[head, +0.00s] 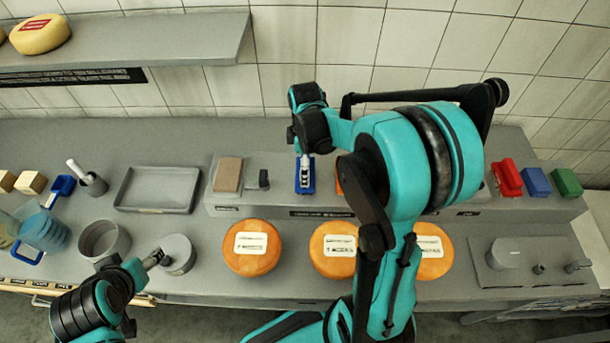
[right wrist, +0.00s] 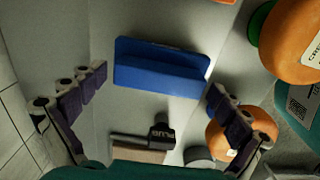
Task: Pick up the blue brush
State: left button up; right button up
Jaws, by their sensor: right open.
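A blue, block-shaped brush (head: 311,184) lies on the raised grey ledge at the back of the counter. In the right wrist view the blue brush (right wrist: 160,72) shows whole, with a raised ridge along it. My right gripper (head: 304,158) points down above it. In the right wrist view its fingers (right wrist: 158,82) are spread wide on either side of the brush, with nothing held. The gap in height is hard to judge. My left gripper (head: 154,259) is at the lower left beside a grey round container (head: 178,254); its fingers are too small to read.
A dark stamp-like block (head: 263,178) and a brown block (head: 228,174) lie left of the brush. Orange cheese wheels (head: 252,262) stand in front. Red (head: 507,178), blue (head: 536,182) and green (head: 566,182) blocks lie far right. A tiled wall stands behind.

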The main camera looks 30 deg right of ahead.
jog(key=shift+f, duration=0.2)
jog(key=c, duration=1.3)
jog(key=shift+r, duration=0.45)
jog(key=r, duration=0.2)
jog(key=r+p, duration=0.1)
jog(key=r, duration=0.1)
jog(key=shift+s+d, duration=0.2)
jog(key=shift+s, duration=0.2)
jog(key=s+d+r, duration=0.1)
jog(key=s+r, duration=0.1)
jog(key=s, duration=0.1)
jog(key=s+d+r+p, duration=0.1)
jog(key=s+d+r, duration=0.1)
jog(key=s, duration=0.1)
jog(key=s+d+r+p, duration=0.1)
jog(key=s+d+r, duration=0.1)
jog(key=s, duration=0.1)
jog(key=shift+s+r, duration=0.1)
jog(key=shift+s, duration=0.2)
